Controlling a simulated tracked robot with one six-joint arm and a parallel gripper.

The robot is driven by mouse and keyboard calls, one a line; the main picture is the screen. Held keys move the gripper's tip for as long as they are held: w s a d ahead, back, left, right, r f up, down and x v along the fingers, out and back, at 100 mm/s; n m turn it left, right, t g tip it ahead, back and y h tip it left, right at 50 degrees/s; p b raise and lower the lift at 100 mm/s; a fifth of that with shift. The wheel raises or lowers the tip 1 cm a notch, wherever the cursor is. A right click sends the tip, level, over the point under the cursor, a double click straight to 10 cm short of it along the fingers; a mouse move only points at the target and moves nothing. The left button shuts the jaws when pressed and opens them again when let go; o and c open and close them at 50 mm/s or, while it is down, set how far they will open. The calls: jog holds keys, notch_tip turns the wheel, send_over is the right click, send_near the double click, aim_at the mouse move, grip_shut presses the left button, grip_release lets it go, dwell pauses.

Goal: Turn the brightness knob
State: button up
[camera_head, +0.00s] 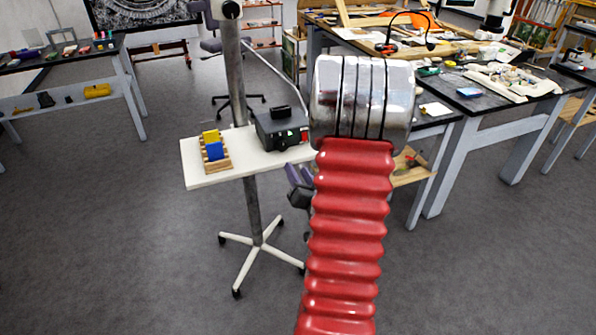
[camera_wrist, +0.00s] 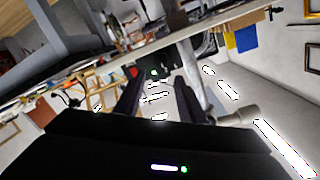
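A black control box (camera_head: 281,129) sits on a white shelf (camera_head: 212,174) on a stand, with small red and green marks on its front. The box also shows in the wrist view (camera_wrist: 160,62), which is upside down, with a green light and a red mark. I cannot make out the brightness knob itself. My gripper (camera_wrist: 159,82) is open, its two dark fingers apart with nothing between them. They point toward the box front and appear apart from it. In the head view my gripper (camera_head: 299,186) is partly hidden behind my red arm, below the shelf's front edge.
A wooden rack with yellow and blue blocks (camera_head: 213,146) stands left of the box. The stand's grey pole (camera_head: 235,80) rises behind the shelf. A cluttered workbench (camera_head: 475,95) is on the right, another table (camera_head: 60,65) far left. Floor at left is clear.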

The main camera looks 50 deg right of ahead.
jog(key=shift+o, duration=0.4)
jog(key=shift+o, duration=0.8)
jog(key=shift+a+f, duration=0.1)
jog(key=shift+f, duration=0.05)
jog(key=shift+o, duration=0.2)
jog(key=shift+w+a+f, duration=0.1)
jog(key=shift+a+f, duration=0.1)
jog(key=shift+f, duration=0.2)
jog(key=n, duration=0.7)
jog(key=shift+a+r+h, duration=0.15)
jog(key=shift+h, duration=0.15)
